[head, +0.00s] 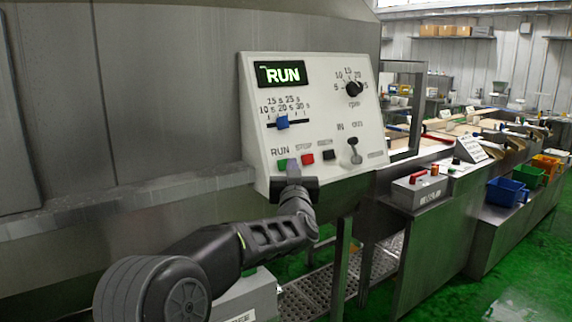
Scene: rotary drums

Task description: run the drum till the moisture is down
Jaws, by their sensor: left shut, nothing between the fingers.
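The drum's control panel (330,110) is a white sloped box on the grey machine. Its display (281,74) reads RUN in green. A green RUN button (282,164), a red STOP button (307,159) and a black button (328,155) line the lower edge. My left gripper (293,168) is shut and empty, its tip just beside the green and red buttons; I cannot tell whether it touches either. My right gripper is not in view.
A grey box with a red handle (418,177) stands on the steel bench to the right. Blue (505,192), green (528,175) and orange bins (546,162) sit further right. Shelves with boxes are at the back. The green floor (500,285) is clear at lower right.

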